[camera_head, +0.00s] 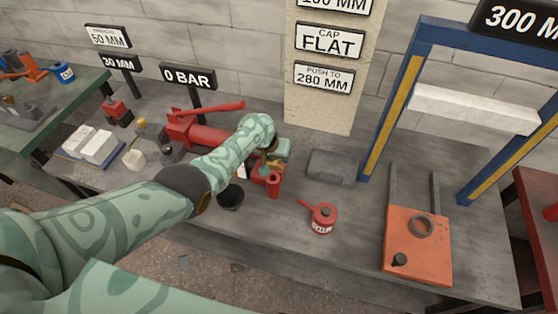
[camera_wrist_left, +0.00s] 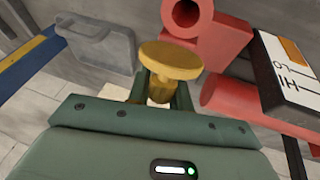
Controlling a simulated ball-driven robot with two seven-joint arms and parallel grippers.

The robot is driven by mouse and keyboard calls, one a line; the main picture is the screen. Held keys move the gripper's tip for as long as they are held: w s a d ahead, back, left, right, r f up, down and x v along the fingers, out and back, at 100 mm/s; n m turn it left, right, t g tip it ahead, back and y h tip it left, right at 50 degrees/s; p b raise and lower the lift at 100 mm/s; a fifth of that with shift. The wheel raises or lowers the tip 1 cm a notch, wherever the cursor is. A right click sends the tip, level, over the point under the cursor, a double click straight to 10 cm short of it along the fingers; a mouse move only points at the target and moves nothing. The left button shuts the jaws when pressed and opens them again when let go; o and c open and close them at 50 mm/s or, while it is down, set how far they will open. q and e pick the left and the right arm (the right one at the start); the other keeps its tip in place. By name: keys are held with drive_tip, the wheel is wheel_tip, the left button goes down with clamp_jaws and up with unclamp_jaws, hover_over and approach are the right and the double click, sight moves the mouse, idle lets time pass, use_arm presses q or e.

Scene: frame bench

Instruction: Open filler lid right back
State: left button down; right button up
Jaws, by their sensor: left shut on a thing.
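The red pump (camera_head: 205,138) lies on the grey bench, with a long red lever (camera_head: 218,107) over it. A brass-yellow piece with a round flat top, likely the filler lid (camera_wrist_left: 170,60), shows in the wrist view beside the pump's red block (camera_wrist_left: 228,42) and an open red tube (camera_wrist_left: 188,12). My left gripper (camera_wrist_left: 160,92) is shut on the stem under that round top. In the head view my left gripper (camera_head: 270,158) reaches down at the pump's right end, beside a short red tube (camera_head: 273,186). I cannot tell how far the lid is turned. My right gripper is out of view.
A black cup (camera_head: 231,197) and a red oil can (camera_head: 322,219) stand in front. A grey case (camera_head: 332,167) lies right of the gripper, also in the wrist view (camera_wrist_left: 97,40). Farther right are an orange plate (camera_head: 418,255) and a blue-yellow press frame (camera_head: 392,115).

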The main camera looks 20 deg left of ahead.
use_arm(q)
drive_tip(key=shift+w+f+g+b, duration=0.2)
drive_tip(key=shift+f+g+b, duration=0.1)
drive_tip(key=shift+g+b, duration=0.75)
drive_tip(key=c, duration=1.3)
unclamp_jaws()
drive_tip(key=shift+o, duration=0.2)
drive_tip(key=p+v, duration=1.6)
drive_tip(key=p, duration=0.1)
drive_tip(key=shift+s+d, duration=0.1)
drive_tip(key=shift+s, duration=0.05)
